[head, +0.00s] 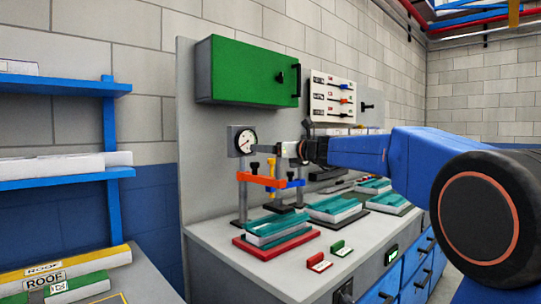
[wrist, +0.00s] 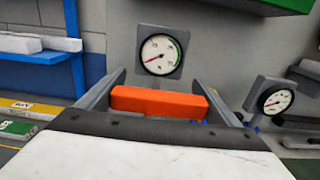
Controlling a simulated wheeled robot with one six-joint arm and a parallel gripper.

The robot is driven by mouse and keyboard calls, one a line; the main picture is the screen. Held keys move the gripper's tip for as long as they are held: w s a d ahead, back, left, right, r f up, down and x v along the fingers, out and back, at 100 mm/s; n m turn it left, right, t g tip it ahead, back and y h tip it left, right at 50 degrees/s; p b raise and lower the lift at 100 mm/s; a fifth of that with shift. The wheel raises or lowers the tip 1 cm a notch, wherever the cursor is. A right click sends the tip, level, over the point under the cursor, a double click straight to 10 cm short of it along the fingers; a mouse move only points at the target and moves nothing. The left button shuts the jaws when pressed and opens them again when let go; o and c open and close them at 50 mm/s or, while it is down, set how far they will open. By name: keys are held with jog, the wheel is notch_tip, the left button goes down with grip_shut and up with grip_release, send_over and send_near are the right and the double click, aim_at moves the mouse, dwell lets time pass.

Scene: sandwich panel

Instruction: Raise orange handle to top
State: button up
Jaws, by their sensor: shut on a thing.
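The orange handle (wrist: 158,102) is a short bar lying level between the two fingers of my gripper (wrist: 158,85) in the wrist view. Both fingers press on its ends, so my gripper is shut on it. A round dial gauge (wrist: 160,51) is behind and above the bar. In the head view my gripper (head: 282,149) reaches left to just right of the same gauge (head: 243,140). An orange crossbar (head: 258,180) with black knobs shows below it on metal posts. I cannot tell from the head view what is between the fingers.
A second gauge (wrist: 275,97) stands to the right in the wrist view. A blue crossbar (head: 292,184) is beside the orange one. Teal-topped panels lie in trays, one red (head: 285,245), on the bench. A green cabinet (head: 247,72) hangs above. Blue shelves (head: 65,86) are at left.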

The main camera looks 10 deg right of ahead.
jog(key=shift+r, duration=1.2)
jog(key=o, duration=1.4)
jog(key=shift+r, duration=0.1)
jog(key=shift+s, duration=0.1)
jog(key=v, duration=1.7)
jog(key=shift+s+d, duration=0.1)
